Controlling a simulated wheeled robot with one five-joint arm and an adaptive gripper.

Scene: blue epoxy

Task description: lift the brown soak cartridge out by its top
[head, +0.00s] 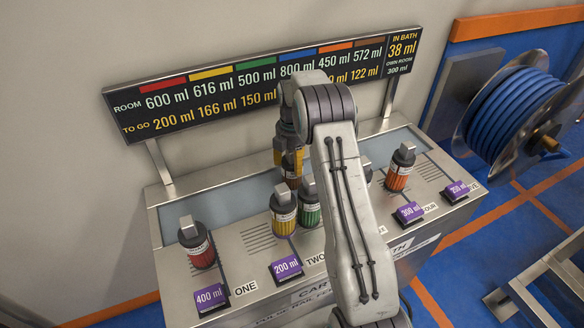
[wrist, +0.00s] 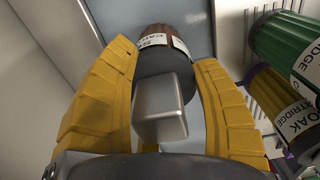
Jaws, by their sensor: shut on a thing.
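The brown soak cartridge (head: 291,181) shows in the head view below my gripper (head: 290,158), behind the yellow and green cartridges. In the wrist view the brown cartridge (wrist: 162,38) has a brown body with a white label, a dark collar and a square metal top. The yellow fingers of my gripper (wrist: 165,62) lie on both sides of its dark collar, shut on it.
A yellow cartridge (head: 283,213) and a green cartridge (head: 308,207) stand close by in front. Red (head: 196,246) and orange (head: 399,168) cartridges stand toward the ends. The volume board (head: 200,100) is close behind my gripper. A blue hose reel (head: 510,110) is at right.

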